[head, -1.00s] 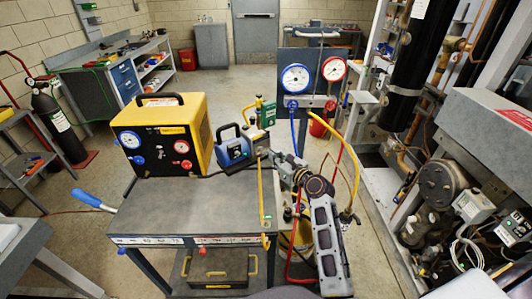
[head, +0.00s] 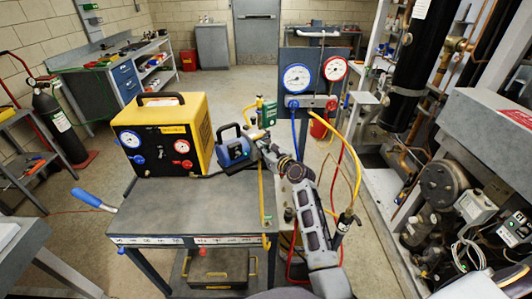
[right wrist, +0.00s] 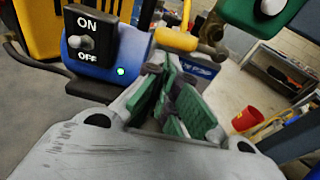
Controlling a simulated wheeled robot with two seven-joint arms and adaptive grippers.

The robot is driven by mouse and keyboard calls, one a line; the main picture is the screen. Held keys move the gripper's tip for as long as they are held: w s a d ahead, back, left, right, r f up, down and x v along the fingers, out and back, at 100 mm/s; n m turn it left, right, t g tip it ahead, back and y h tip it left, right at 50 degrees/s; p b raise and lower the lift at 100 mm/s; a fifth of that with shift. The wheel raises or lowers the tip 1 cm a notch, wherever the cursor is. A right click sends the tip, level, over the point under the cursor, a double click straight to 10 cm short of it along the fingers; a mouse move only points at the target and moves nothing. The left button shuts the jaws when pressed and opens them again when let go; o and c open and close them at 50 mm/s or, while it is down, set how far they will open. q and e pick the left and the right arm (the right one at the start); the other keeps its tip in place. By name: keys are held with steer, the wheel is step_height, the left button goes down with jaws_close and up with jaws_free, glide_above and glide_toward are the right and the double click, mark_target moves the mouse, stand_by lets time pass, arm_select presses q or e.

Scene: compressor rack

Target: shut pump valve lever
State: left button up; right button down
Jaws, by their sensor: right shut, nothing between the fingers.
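The blue vacuum pump (head: 236,152) with a black handle stands at the back right of the grey cart top. In the right wrist view the pump (right wrist: 100,65) shows an ON/OFF switch (right wrist: 88,40) and a lit green lamp. A yellow lever-like grip (right wrist: 176,39) sticks out beside the pump by a brass fitting (right wrist: 208,32). My right gripper (head: 258,146) is at the pump's right side. In the right wrist view its green-padded fingers (right wrist: 172,98) are shut and empty, just below the yellow grip in the picture. I cannot tell whether they touch it. My left gripper is out of view.
A yellow recovery machine (head: 160,135) stands left of the pump on the cart (head: 185,215). A gauge panel (head: 314,85) with blue, red and yellow hoses rises behind on the right. The compressor rack (head: 480,150) fills the right side. The cart's front top is clear.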

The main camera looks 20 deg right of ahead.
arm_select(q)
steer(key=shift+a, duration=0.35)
arm_select(e)
steer(key=shift+w+a+f, duration=0.1)
steer(key=shift+w+a, duration=0.15)
steer(key=shift+w, duration=0.45)
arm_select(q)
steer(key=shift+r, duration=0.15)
